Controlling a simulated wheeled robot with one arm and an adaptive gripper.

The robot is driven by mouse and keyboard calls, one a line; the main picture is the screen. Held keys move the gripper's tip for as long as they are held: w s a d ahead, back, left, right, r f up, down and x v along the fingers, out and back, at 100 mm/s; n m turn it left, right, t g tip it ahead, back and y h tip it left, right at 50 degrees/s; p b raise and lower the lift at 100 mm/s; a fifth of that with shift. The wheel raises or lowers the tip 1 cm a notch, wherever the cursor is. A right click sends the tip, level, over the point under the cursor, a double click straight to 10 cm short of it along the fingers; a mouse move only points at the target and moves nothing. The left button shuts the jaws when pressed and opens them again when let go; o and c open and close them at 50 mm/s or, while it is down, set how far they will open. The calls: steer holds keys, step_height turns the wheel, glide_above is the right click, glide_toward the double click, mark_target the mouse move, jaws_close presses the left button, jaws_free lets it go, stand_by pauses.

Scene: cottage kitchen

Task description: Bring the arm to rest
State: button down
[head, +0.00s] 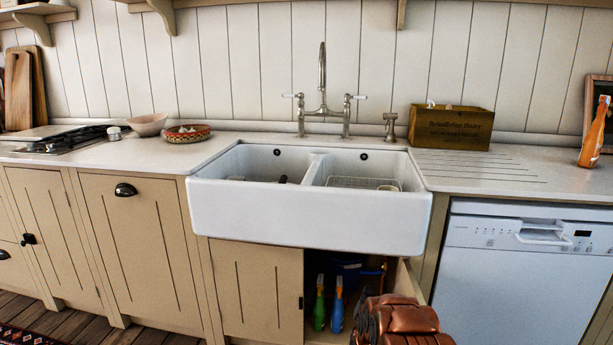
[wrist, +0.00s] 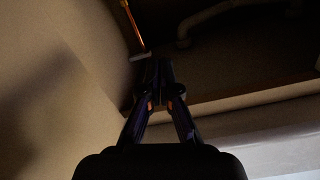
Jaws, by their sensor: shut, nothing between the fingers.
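My gripper (wrist: 158,75) shows in the wrist view with its dark fingers closed together and nothing between them. It points at the inside of a dim cupboard, near a thin copper-coloured pipe (wrist: 134,22). I cannot tell whether the fingertips touch anything. In the head view, a copper-coloured part of my arm stands at the bottom, in front of the open cupboard under the sink (head: 310,215). My gripper itself is hidden in the head view.
The cupboard's right door (head: 408,280) stands open beside my arm. Inside are a green bottle (head: 319,305), a blue bottle (head: 337,308) and a blue bucket (head: 348,272). The left door (head: 255,290) is shut. A white dishwasher (head: 520,275) stands at the right.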

steer(key=s+a+r+n+g+y+p, duration=0.1)
steer(key=s+a+r+g+p, duration=0.15)
steer(key=r, duration=0.45)
steer(key=s+a+r+g+y+p, duration=0.2)
steer(key=r+p, duration=0.1)
steer(key=r, duration=0.4)
steer(key=s+a+r+n+g+y+p, duration=0.15)
steer(key=s+r+g+p, duration=0.35)
steer(key=s+r, duration=0.7)
steer(key=s+d+r+n+g+p, duration=0.1)
steer(key=s+r+g+p, duration=0.2)
steer(key=s+r, duration=0.4)
steer(key=s+d+r+n+g+p, duration=0.1)
steer(key=s+r+g+p, duration=0.2)
steer(key=s, duration=2.2)
steer(key=s+d+r+n+g+h+p, duration=0.1)
steer(key=s+r+g+p, duration=0.2)
steer(key=s+r+p, duration=0.4)
steer(key=s+r, duration=0.4)
steer(key=s, duration=0.6)
steer(key=shift+d+r, duration=0.25)
steer(key=shift+a, duration=0.15)
